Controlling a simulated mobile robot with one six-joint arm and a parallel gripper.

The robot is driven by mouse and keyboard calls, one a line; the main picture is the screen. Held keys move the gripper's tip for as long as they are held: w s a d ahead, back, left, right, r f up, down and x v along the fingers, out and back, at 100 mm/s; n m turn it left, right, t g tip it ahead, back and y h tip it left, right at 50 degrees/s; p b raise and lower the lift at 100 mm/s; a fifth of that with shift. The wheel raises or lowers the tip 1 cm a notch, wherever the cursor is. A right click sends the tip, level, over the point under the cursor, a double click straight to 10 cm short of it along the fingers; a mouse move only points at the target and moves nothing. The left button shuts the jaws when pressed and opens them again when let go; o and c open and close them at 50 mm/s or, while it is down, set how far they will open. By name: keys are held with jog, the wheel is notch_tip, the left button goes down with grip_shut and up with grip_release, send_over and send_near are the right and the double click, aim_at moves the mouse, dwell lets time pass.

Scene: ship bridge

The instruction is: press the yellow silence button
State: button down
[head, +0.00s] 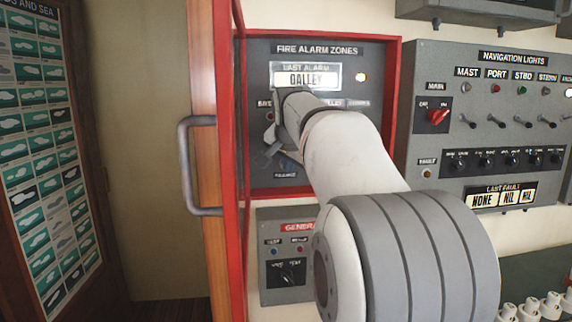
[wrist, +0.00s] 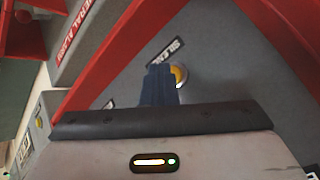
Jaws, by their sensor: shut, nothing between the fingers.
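The yellow silence button (wrist: 180,74) sits on the grey fire alarm panel in the wrist view, with a pale ring around it and a label (wrist: 165,52) just beside it. The closed blue fingers of my gripper (wrist: 159,70) are in front of it and cover its left part. I cannot tell whether the fingertips touch it. In the head view my gripper (head: 270,155) is at the lower left of the fire alarm panel (head: 262,78), inside its red frame. The button does not show clearly there.
A red-edged cabinet door (head: 237,160) with a grey handle (head: 186,165) stands open at the panel's left. A smaller alarm box (head: 275,262) is below. The navigation lights panel (head: 480,130) is to the right.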

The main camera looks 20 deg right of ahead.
jog(key=shift+w+d+r+p, duration=0.1)
jog(key=shift+w+r+p, duration=0.05)
jog(key=shift+w+p, duration=0.2)
dwell(1.1)
dwell(0.4)
jog(key=shift+s+f+b, duration=0.3)
jog(key=shift+f+b, duration=0.3)
jog(key=shift+b, duration=0.05)
jog(key=shift+a+r, duration=0.1)
jog(key=shift+a, duration=0.15)
jog(key=s+b, duration=0.1)
jog(key=s, duration=0.1)
jog(key=s+a+b, duration=0.1)
jog(key=s, duration=0.1)
jog(key=shift+s+a, duration=0.15)
jog(key=shift+s, duration=0.25)
dwell(0.4)
